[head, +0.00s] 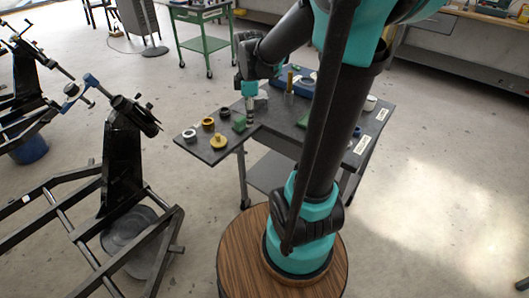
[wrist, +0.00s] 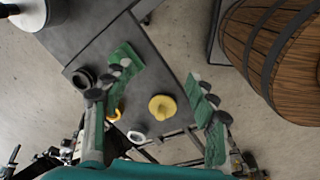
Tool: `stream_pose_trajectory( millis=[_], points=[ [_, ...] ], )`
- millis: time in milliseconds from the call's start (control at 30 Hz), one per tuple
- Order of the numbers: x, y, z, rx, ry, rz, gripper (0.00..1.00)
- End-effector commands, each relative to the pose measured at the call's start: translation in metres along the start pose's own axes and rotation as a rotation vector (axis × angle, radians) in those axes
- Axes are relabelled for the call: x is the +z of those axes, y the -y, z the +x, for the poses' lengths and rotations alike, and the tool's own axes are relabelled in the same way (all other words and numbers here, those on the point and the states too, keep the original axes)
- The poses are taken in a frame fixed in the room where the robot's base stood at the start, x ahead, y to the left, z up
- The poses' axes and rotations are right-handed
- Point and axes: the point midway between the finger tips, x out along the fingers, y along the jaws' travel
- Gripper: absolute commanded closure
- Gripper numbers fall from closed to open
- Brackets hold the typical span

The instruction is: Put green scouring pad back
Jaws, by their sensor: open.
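The green scouring pad appears to be the green block (head: 239,123) on the dark table, beside my gripper (head: 250,120). In the wrist view a green piece (wrist: 124,57) lies by the tip of my left finger and partly behind it; I cannot tell whether they touch. My gripper (wrist: 158,82) is open in the wrist view, its two fingers wide apart with bare table between the tips. It points down over the table with nothing held.
On the table's left part stand a yellow knobbed piece (head: 218,141), a white ring (head: 189,134), a brown ring (head: 208,123) and a black ring (head: 196,113). A blue item (head: 288,84) lies further back. A wooden barrel (wrist: 268,55) shows at right in the wrist view.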

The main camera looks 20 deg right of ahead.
Motion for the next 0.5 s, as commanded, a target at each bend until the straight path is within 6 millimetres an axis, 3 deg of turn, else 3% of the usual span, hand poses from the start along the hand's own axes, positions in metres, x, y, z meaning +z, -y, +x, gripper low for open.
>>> stream_pose_trajectory(
  millis=[33, 300, 500],
  points=[
    [0.006, 0.016, 0.006, 0.02, -0.006, 0.118, 0.42],
    [0.032, 0.092, 0.04, 0.118, -0.083, 0.827, 0.42],
    [0.044, 0.133, 0.06, 0.154, -0.157, 1.218, 0.42]
  ],
)
